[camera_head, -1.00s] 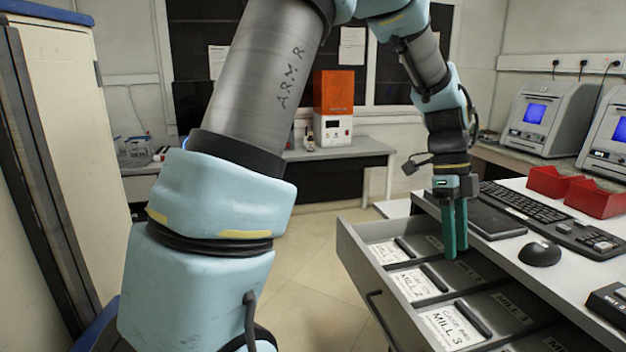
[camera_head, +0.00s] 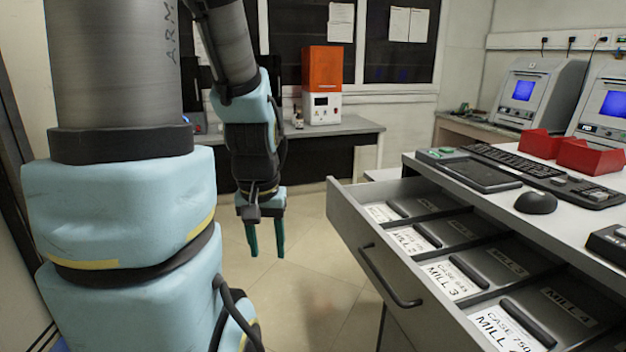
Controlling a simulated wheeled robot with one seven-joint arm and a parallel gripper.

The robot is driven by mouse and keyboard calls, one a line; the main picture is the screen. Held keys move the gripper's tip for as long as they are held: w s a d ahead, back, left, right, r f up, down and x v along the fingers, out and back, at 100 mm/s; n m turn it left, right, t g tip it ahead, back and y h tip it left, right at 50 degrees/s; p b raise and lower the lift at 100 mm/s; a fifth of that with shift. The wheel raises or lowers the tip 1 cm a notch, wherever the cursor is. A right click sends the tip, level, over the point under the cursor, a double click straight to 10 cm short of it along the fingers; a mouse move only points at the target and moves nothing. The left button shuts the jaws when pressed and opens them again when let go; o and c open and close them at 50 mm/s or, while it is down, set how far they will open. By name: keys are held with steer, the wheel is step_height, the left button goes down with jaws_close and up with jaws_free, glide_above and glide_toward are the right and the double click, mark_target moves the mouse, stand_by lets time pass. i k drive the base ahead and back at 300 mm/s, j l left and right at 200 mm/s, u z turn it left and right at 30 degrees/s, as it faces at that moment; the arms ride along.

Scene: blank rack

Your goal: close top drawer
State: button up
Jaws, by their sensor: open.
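The top drawer (camera_head: 362,232) is pulled out from the desk at the right of the head view. Its grey front faces left and carries a dark bar handle (camera_head: 388,276). Inside are several compartments with white labels, some reading MILL 3 and CASE 750. My gripper (camera_head: 266,252), with green fingers, hangs pointing down over the floor, left of the drawer front and apart from it. It is open and empty, with a gap between the fingers.
The desktop above the drawer holds a keyboard (camera_head: 515,160), a mouse (camera_head: 536,202), a black tablet (camera_head: 472,175) and red bins (camera_head: 590,158). An orange and white machine (camera_head: 321,85) stands on the back bench. The floor (camera_head: 310,290) left of the drawer is clear.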

mark_target(582, 313)
steer(key=k+l+u, duration=0.15)
steer(key=u, duration=0.25)
steer(key=k+l+u, duration=0.1)
steer(key=u, duration=0.3)
steer(key=k+u, duration=0.2)
steer(key=u, duration=0.2)
